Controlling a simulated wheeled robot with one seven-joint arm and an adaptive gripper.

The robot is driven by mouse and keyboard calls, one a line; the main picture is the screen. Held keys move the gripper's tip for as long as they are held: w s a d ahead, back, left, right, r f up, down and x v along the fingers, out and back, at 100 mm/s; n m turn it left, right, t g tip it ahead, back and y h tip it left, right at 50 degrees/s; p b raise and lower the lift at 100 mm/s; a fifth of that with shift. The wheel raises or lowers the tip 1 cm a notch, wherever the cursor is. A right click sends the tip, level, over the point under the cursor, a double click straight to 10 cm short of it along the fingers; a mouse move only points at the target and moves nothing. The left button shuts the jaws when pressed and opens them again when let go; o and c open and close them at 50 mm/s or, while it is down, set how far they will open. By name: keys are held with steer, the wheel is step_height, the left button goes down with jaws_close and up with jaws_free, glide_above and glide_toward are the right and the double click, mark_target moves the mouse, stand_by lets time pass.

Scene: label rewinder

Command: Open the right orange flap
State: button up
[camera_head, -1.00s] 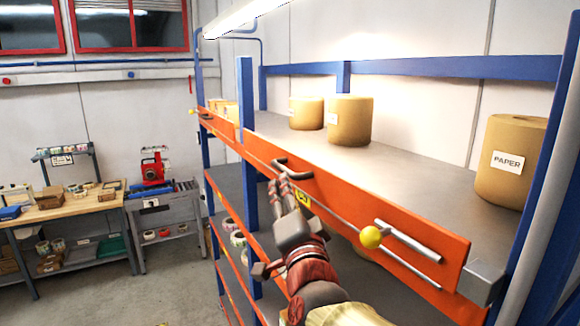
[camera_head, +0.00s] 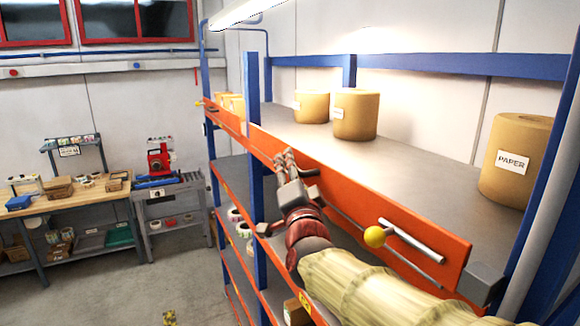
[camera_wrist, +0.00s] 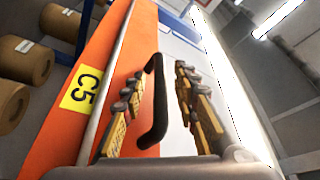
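The right orange flap (camera_head: 345,190) stands upright along the front of the upper shelf. In the wrist view its orange face (camera_wrist: 108,45) runs along the left, with a yellow C5 label. A black bar handle (camera_wrist: 157,105) lies between the two fingers of my gripper (camera_wrist: 157,78), with gaps visible on both sides. My gripper (camera_head: 284,157) is open around the handle; in the head view it covers most of the handle. Whether the fingers touch the flap face cannot be told.
A yellow knob (camera_head: 375,236) on a rod sits at the flap's right part, beside a grey bar (camera_head: 412,240). Brown paper rolls (camera_head: 355,115) stand on the shelf behind. Blue posts (camera_head: 252,100) frame the rack.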

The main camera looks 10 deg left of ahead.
steer(key=shift+c, duration=0.4)
jaws_close()
stand_by(0.4)
